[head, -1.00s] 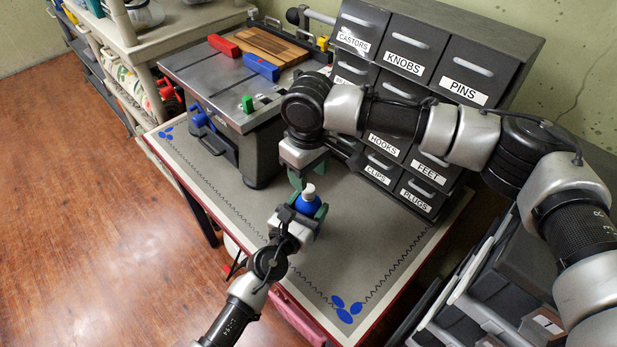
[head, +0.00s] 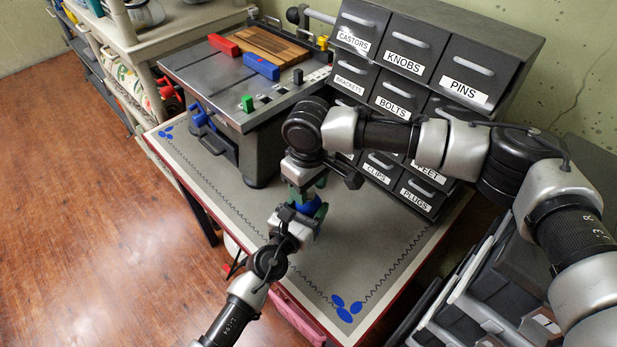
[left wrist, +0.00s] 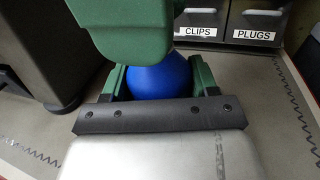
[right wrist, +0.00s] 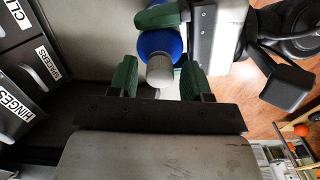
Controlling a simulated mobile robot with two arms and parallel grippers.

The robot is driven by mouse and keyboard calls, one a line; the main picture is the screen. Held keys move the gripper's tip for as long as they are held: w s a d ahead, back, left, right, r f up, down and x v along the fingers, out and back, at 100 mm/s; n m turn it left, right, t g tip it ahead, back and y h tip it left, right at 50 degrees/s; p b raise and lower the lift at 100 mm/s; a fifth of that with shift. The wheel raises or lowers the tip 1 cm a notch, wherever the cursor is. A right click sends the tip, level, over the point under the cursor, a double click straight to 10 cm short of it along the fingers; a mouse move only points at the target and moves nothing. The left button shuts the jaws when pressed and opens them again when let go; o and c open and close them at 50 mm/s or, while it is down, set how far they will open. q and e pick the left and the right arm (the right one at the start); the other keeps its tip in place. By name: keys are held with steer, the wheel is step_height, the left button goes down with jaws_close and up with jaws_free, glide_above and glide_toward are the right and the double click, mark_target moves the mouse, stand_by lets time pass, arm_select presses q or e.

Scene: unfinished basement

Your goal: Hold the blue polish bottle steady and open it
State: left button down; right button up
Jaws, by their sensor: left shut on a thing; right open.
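The blue polish bottle (head: 307,208) stands on the grey table mat (head: 360,243). My left gripper (head: 301,213) is shut around its body. The left wrist view shows the blue body (left wrist: 160,80) between the green fingers. My right gripper (head: 306,181) is directly above the bottle, pointing down. In the right wrist view the blue body (right wrist: 158,42) and its ribbed pale cap (right wrist: 160,70) show. The cap lies near the gap between the right gripper's open green fingers (right wrist: 158,78). I cannot tell that either finger touches it. The right gripper hides the cap in the head view.
A grey drawer cabinet (head: 420,75) with labelled drawers stands close behind the bottle. A small machine (head: 245,110) with red, blue and green blocks stands at the table's back left. The mat's front and right parts are clear.

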steer(key=c, duration=0.9)
steer(key=o, duration=1)
steer(key=shift+r, duration=0.1)
steer(key=shift+r, duration=2.2)
arm_select(q)
steer(key=shift+c, duration=1)
jaws_free()
